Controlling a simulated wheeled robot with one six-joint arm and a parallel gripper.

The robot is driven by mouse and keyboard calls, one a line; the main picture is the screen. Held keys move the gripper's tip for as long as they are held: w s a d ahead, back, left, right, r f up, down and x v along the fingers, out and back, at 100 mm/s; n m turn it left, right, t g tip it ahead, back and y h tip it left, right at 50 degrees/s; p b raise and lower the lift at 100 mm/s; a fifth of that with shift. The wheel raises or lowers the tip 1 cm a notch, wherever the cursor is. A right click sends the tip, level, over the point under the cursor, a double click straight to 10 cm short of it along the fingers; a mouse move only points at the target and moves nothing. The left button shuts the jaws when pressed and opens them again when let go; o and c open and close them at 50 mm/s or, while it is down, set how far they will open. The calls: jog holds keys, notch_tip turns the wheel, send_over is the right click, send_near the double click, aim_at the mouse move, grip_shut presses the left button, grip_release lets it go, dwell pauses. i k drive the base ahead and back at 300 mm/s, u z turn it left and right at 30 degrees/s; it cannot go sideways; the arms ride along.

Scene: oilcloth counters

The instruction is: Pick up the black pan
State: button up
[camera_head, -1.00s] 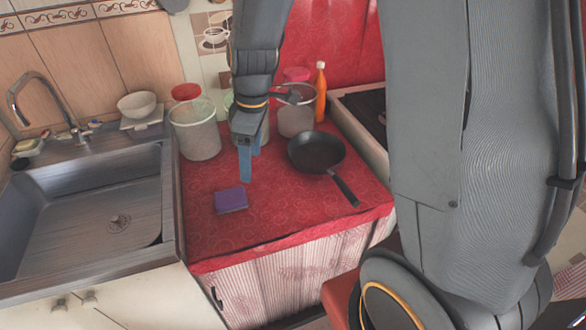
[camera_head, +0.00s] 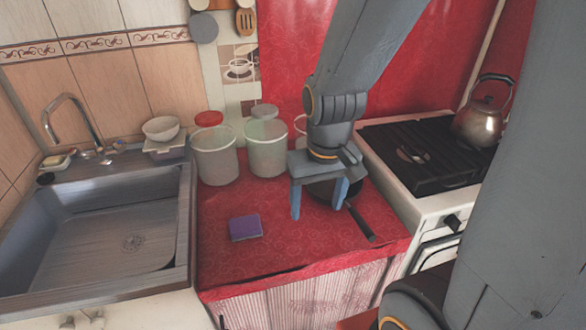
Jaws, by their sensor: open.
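The black pan (camera_head: 325,189) lies on the red oilcloth counter (camera_head: 218,233). Its dark handle (camera_head: 359,220) points toward the front right edge of the counter. My gripper (camera_head: 317,205) points down over the pan, with its two blue fingers spread apart. One finger is left of the pan and the other is at its right, near the base of the handle. My gripper and wrist hide most of the pan body. Whether the fingers touch the pan cannot be told.
A purple sponge (camera_head: 245,228) lies left of my gripper. Clear canisters (camera_head: 215,160) (camera_head: 266,152) stand behind. The sink (camera_head: 110,225) is at left. A stove (camera_head: 425,165) with a kettle (camera_head: 484,125) is at right.

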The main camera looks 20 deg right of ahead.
aim_at(322, 192)
jog(key=k, duration=0.5)
jog(key=z, duration=2.95)
jog(key=k, duration=1)
jog(key=u, duration=1.15)
